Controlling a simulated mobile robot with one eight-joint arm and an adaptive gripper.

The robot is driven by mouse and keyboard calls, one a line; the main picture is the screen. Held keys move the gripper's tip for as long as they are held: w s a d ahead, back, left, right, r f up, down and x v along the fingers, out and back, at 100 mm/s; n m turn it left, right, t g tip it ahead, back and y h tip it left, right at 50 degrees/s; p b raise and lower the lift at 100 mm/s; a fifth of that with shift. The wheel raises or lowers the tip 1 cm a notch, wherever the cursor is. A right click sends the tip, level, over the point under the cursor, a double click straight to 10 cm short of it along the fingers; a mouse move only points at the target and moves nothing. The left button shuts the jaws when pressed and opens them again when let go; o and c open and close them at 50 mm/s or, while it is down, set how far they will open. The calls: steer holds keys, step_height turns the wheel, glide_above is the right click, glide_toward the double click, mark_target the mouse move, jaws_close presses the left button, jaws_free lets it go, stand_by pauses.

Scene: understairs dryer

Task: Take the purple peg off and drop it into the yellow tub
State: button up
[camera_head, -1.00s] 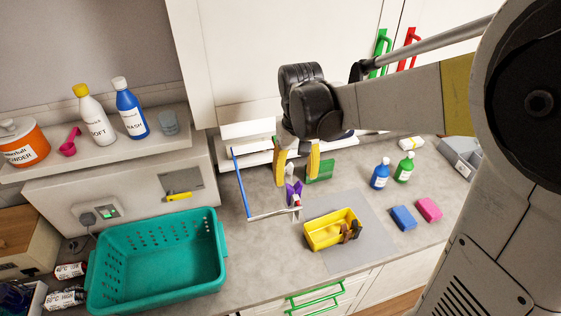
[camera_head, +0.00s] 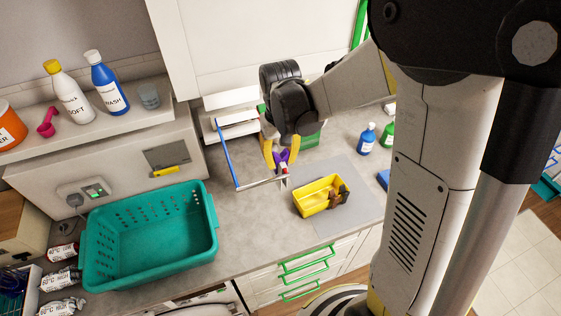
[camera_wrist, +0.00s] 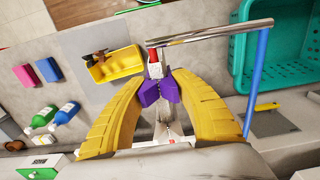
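The peg's far end is partly hidden. The yellow tub (camera_head: 309,204) stands to the right on a grey mat, with brown pegs (camera_head: 339,196) inside.
A blue bar (camera_head: 227,152) carries the rod on the left. A teal basket (camera_head: 150,243) stands at the front left. Blue and green bottles (camera_head: 367,139) stand right of my gripper. Bare counter lies between basket and tub.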

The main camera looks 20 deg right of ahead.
mark_target(280, 151)
steer(key=shift+r, duration=0.15)
step_height(280, 151, up, 18)
steer(key=shift+f, duration=0.1)
stand_by(0.6)
steer(key=shift+f, duration=0.1)
stand_by(0.5)
